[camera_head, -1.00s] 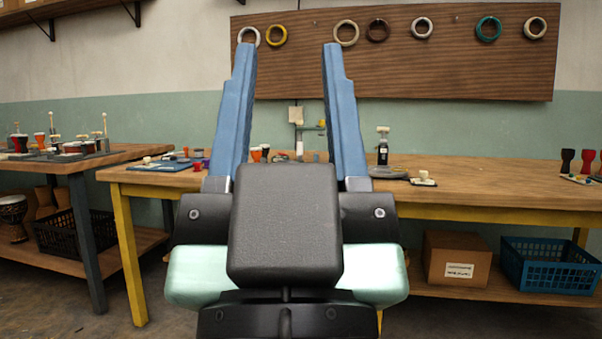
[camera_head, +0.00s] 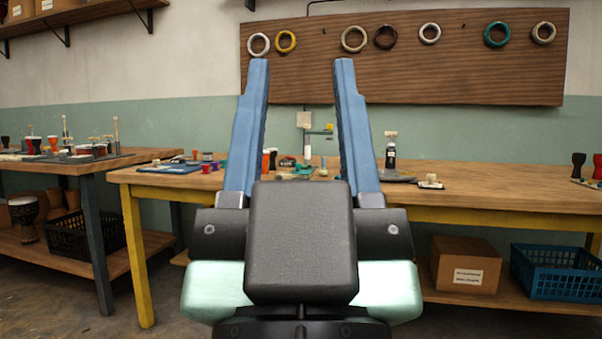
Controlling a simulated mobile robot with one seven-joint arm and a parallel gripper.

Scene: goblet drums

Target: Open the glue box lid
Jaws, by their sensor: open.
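My gripper (camera_head: 301,66) is open and empty. Its two blue fingers point up and forward in the picture, with the wooden workbench (camera_head: 480,189) beyond them. Small items stand on the bench between the fingers, among them a small dark box-like item with pale lettering (camera_head: 288,161). I cannot tell whether this is the glue box, and no lid can be made out. My gripper's body hides the near part of the bench in the middle.
A black-and-white bottle (camera_head: 390,152) stands right of the fingers. A blue mat (camera_head: 172,167) lies at the bench's left end. Another table (camera_head: 95,163) with drums is at far left. A cardboard box (camera_head: 466,266) and blue crate (camera_head: 563,273) sit on the lower shelf.

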